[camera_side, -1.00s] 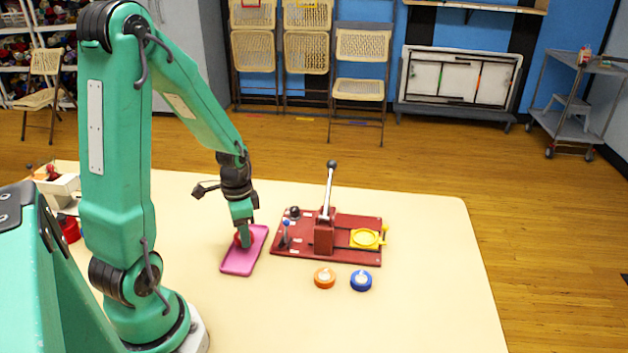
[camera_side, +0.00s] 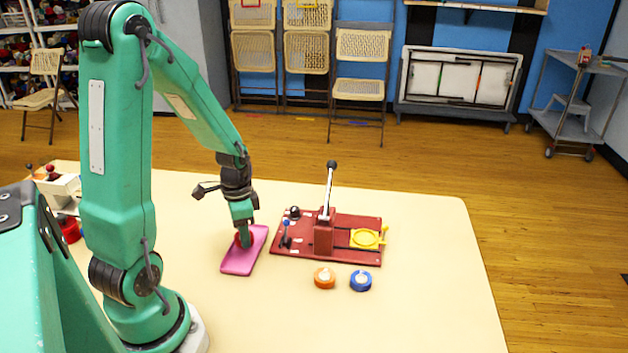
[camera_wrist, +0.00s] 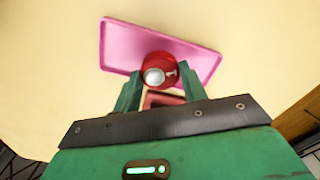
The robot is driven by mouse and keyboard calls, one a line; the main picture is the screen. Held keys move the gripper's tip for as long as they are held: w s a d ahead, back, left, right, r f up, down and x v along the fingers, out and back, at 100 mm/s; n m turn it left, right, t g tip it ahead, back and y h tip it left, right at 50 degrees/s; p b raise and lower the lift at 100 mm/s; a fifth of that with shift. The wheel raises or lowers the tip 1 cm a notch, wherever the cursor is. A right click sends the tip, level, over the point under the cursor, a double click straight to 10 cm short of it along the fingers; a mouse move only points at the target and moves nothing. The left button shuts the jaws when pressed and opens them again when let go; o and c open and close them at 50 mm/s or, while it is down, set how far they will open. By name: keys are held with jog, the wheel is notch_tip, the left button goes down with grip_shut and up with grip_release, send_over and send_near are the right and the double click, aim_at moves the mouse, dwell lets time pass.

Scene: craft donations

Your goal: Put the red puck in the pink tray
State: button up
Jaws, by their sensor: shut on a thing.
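The red puck (camera_wrist: 168,66) shows in the wrist view as a round red piece with a pale disc on its top. My gripper (camera_wrist: 158,86) is shut on it, with one green finger on each side. The pink tray (camera_wrist: 118,45) lies beneath the puck and extends to both sides of it. In the side view my gripper (camera_side: 243,236) points down over the pink tray (camera_side: 240,264), and the red puck (camera_side: 238,241) shows only in part around the fingers. I cannot tell whether the puck touches the tray floor.
The table's front right is clear.

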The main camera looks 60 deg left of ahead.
jog(key=shift+f, duration=0.85)
jog(key=o, duration=0.9)
jog(key=shift+r, duration=0.2)
jog(key=shift+r, duration=3.6)
